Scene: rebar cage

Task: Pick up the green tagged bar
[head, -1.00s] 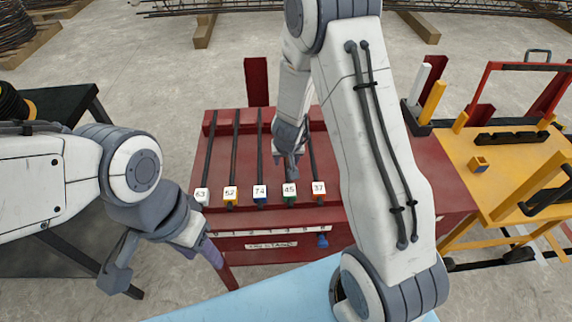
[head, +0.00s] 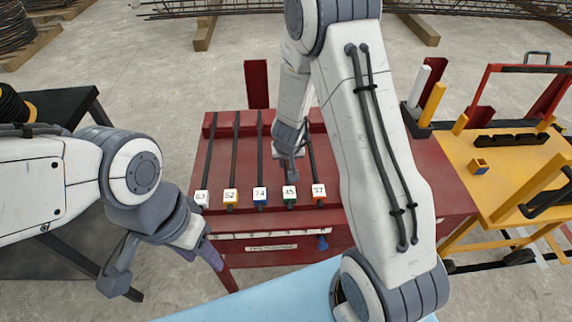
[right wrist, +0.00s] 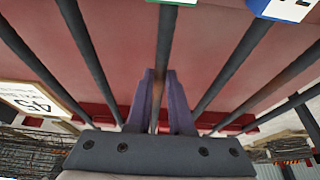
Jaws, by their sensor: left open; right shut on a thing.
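The green tagged bar (right wrist: 165,42) is a dark rod, and its tag (head: 290,191) reads 45 in the head view. It lies in the red rack (head: 225,170), between the bar tagged 74 in blue (head: 260,150) and the bar tagged 37 (head: 314,165). My right gripper (head: 293,174) is behind the tag. In the right wrist view its purple fingers (right wrist: 161,100) are shut on the green tagged bar. The arm hides most of this bar in the head view. My left gripper (head: 165,270) is open and empty, left of the rack's front.
Bars tagged 63 (head: 209,150) and 52 (head: 234,150) lie further left. A yellow cart (head: 500,185) stands at the right. A dark table (head: 60,105) is at the left. A light blue surface (head: 270,297) is in front.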

